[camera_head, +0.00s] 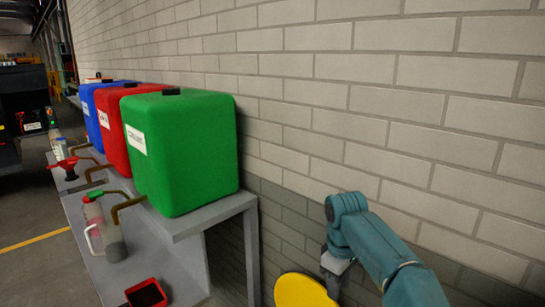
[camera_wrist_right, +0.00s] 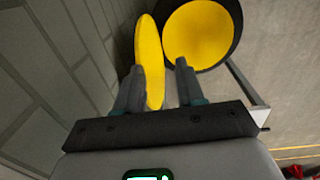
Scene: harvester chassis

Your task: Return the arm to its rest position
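My right arm (camera_head: 385,250) comes in from the lower right in the head view, beside the brick wall. Its gripper (camera_wrist_right: 158,78) shows in the right wrist view with its two fingers apart. A yellow disc (camera_wrist_right: 150,50) stands nearly edge-on beside the left finger in that view, partly in the space between the fingers. A gap shows between the disc and the right finger; I cannot tell whether the left finger touches it. A yellow disc (camera_head: 302,290) also shows below my arm in the head view. My left gripper is not in view.
A round black-rimmed container with a yellow inside (camera_wrist_right: 205,30) lies beyond the fingers. Green (camera_head: 185,150), red (camera_head: 115,110) and blue (camera_head: 95,105) canisters stand on a grey shelf (camera_head: 215,215). A bottle (camera_head: 112,240) and a red tray (camera_head: 146,294) are lower. The brick wall (camera_head: 400,100) is close.

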